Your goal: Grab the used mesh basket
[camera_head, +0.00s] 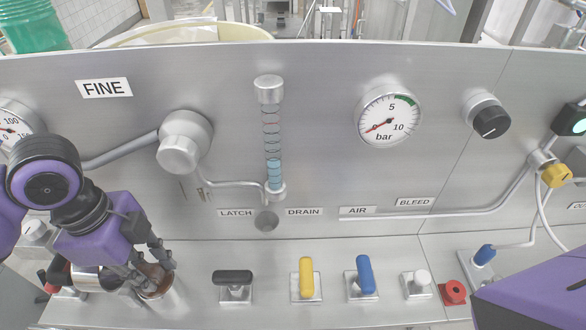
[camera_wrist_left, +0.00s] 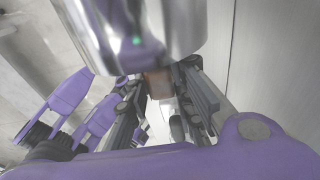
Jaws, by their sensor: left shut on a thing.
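The used mesh basket (camera_head: 152,277) shows as a brownish piece in a round metal opening at the lower left of the panel. My left gripper (camera_head: 153,262) reaches down over it, with its fingers on either side, and is shut on it. In the left wrist view a small brown part of the basket (camera_wrist_left: 158,84) shows between the fingers of the left gripper (camera_wrist_left: 160,105). A shiny metal cylinder (camera_wrist_left: 150,30) hides much of it there. My right gripper is not in view; only a purple part of my right arm shows at the lower right.
Black (camera_head: 233,278), yellow (camera_head: 306,277) and blue (camera_head: 365,275) levers stand along the ledge to the right. A round metal knob (camera_head: 180,150) juts out above the left gripper. A sight tube (camera_head: 272,140) and a bar gauge (camera_head: 389,117) are on the panel.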

